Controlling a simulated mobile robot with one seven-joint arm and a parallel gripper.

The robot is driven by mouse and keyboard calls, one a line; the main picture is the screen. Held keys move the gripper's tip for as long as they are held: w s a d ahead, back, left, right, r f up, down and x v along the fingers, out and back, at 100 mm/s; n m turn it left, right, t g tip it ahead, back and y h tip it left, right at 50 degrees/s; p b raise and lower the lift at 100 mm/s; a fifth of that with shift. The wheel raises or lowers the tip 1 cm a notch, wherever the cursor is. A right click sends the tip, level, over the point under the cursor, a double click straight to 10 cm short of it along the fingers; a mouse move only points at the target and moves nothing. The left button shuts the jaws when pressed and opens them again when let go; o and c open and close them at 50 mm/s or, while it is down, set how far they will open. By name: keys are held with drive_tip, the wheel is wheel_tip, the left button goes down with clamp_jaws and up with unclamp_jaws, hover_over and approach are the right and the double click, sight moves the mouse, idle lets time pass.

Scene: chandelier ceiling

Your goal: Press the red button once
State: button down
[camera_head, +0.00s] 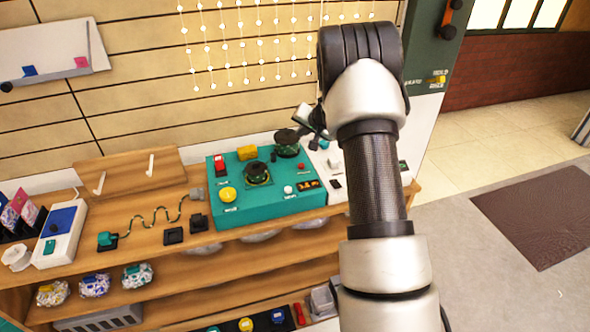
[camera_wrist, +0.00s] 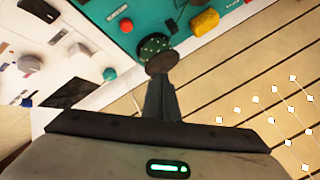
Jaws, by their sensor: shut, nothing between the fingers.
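My gripper (camera_head: 303,132) is at the panel's back edge, partly hidden by my arm, apart from the red button. In the wrist view my fingers (camera_wrist: 160,82) are together and empty, with their tips at a round dark knob (camera_wrist: 160,62). I cannot tell whether they touch it.
A slatted wall (camera_head: 130,60) rises behind the wooden bench.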

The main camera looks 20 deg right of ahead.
drive_tip(key=shift+w+d+f, duration=0.15)
drive_tip(key=shift+d+f, duration=0.05)
drive_tip(key=shift+f, duration=0.35)
drive_tip(key=shift+w+d+f, duration=0.1)
drive_tip(key=shift+d+f, duration=0.1)
drive_tip(key=shift+f, duration=0.35)
drive_tip(key=b, duration=0.6)
hover_over(301, 166)
drive_tip(key=f, duration=0.7)
drive_tip(key=shift+s+d+f, duration=0.2)
drive_tip(key=shift+s+f, duration=0.05)
drive_tip(key=shift+f, duration=0.15)
drive_tip(key=shift+f+b, duration=0.5)
drive_tip(key=shift+b, duration=0.15)
drive_tip(key=shift+f+b, duration=0.2)
drive_tip(key=shift+b, duration=0.1)
drive_tip(key=shift+f+b, duration=0.3)
drive_tip(key=shift+b, duration=0.25)
